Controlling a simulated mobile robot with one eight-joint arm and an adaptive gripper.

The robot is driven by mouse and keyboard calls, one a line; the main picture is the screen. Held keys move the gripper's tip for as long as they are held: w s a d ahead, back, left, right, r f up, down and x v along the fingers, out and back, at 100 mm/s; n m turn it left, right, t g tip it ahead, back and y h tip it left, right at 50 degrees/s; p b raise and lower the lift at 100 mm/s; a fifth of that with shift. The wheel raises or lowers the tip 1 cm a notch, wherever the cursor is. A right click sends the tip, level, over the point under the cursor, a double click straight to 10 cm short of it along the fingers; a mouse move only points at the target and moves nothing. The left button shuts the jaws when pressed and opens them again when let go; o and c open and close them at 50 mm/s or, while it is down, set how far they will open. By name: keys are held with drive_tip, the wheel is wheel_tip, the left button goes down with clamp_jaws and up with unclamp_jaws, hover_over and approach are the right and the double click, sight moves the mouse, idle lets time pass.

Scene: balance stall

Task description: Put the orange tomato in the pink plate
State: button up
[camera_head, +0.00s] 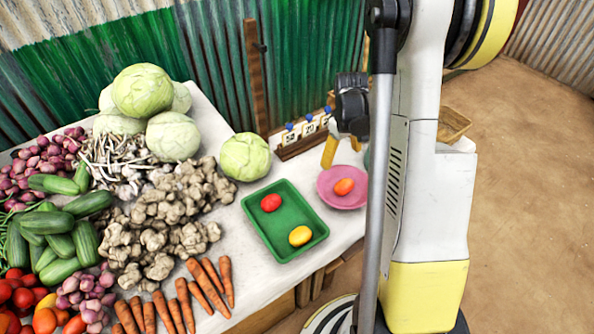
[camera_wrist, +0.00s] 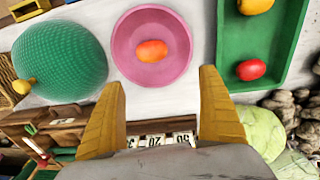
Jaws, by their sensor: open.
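The orange tomato (camera_head: 344,187) lies inside the pink plate (camera_head: 327,194), at the right end of the table. In the wrist view the orange tomato (camera_wrist: 152,51) rests near the middle of the pink plate (camera_wrist: 127,69). My gripper (camera_wrist: 164,90) is open and empty, with its yellow fingers apart and pointing toward the plate. In the head view my gripper (camera_head: 328,152) is above the table, behind the plate, partly hidden by my arm. It touches neither the tomato nor the plate.
A green tray (camera_head: 285,247) left of the plate holds a red tomato (camera_head: 271,203) and a yellow one (camera_head: 300,236). Cabbages, ginger, carrots and cucumbers crowd the table's left. A green dome-shaped object (camera_wrist: 60,62) stands beside the plate. Price cards (camera_head: 290,136) stand at the back.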

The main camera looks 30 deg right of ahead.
drive_tip(key=s+a+r+t, duration=0.2)
drive_tip(key=s+a+r, duration=0.1)
drive_tip(key=a+r, duration=0.65)
drive_tip(key=s+a+r+t, duration=0.2)
drive_tip(key=s+a+r, duration=0.1)
drive_tip(key=a+r, duration=0.65)
drive_tip(key=s+a+r+t, duration=0.1)
drive_tip(key=s+a+t, duration=0.1)
drive_tip(key=s+a, duration=0.5)
drive_tip(key=shift+a+m+t+y, duration=0.3)
drive_tip(key=shift+m+t, duration=0.1)
drive_tip(key=shift+r, duration=0.1)
